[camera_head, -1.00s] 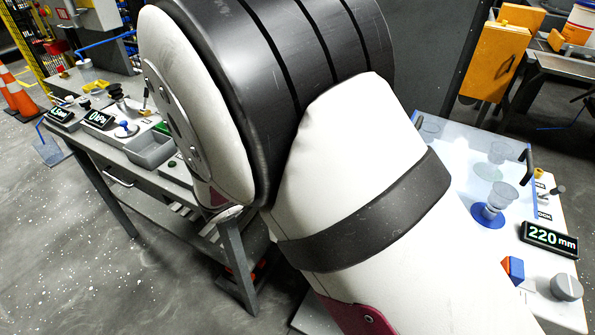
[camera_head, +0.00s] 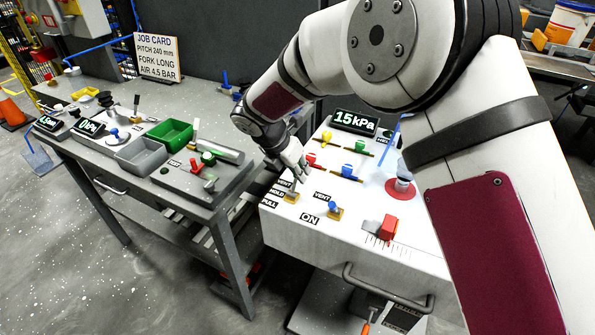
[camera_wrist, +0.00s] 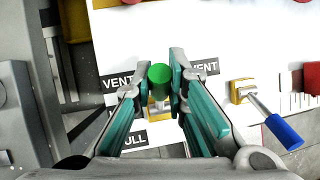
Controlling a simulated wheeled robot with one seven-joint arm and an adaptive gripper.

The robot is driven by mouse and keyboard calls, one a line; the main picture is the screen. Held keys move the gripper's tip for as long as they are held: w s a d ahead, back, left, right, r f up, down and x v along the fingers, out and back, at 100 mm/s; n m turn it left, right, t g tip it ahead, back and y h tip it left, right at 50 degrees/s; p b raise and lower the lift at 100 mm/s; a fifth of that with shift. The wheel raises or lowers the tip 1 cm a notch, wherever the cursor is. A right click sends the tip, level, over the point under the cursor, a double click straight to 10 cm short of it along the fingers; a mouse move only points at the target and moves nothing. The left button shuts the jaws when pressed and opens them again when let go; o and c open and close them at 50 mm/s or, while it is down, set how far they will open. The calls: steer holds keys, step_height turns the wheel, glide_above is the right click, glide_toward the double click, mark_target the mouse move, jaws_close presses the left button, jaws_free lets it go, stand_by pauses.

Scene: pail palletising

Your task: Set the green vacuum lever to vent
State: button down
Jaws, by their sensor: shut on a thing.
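The green vacuum lever (camera_wrist: 160,74) has a round green knob on a short stem over a yellow base (camera_wrist: 158,112), on the white console. My gripper (camera_wrist: 163,80) is shut on it, with one teal-padded finger on each side of the knob. In the wrist view the knob appears level with the VENT label (camera_wrist: 118,83); the labels below are partly hidden by a finger. In the head view my gripper (camera_head: 296,166) is at the console's left edge, above the yellow base (camera_head: 291,197); the knob is hidden there. A display (camera_head: 354,122) reads 15 kPa.
A blue-tipped lever (camera_wrist: 282,132) stands to the right, with its own VENT label and ON below. A grey bench (camera_head: 90,150) with bins and a job card (camera_head: 157,57) stands left.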

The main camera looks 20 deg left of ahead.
stand_by(0.4)
steer(key=c, duration=1.6)
jaws_free()
steer(key=shift+o, duration=0.2)
steer(key=v, duration=1.1)
steer(key=shift+r, duration=0.45)
steer(key=shift+a, duration=0.1)
